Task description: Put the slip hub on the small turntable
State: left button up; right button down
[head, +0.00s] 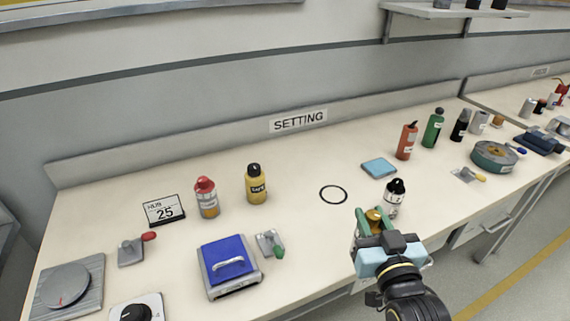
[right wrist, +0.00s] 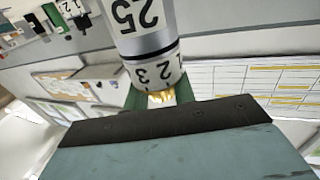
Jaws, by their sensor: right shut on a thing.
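My right gripper (head: 374,219) has green fingers and is shut on the slip hub (head: 375,215), whose brass part shows between the fingers. In the right wrist view, brass (right wrist: 161,98) shows between the fingers, with a grey-white cylinder (right wrist: 146,35) marked with numbers just beyond it. Most of the held thing is hidden in the head view. What seems to be the small turntable (head: 66,286) is a grey disc with a red mark on a square plate at the lower left. It looks empty and far from my right gripper. My left gripper is not in view.
A black ring (head: 333,194) lies mid-bench.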

aim_at(63, 283)
jog(key=u, duration=0.55)
jog(key=k, duration=0.65)
jog(key=u, duration=0.95)
jog(key=i, duration=1.05)
jog(key=z, duration=0.25)
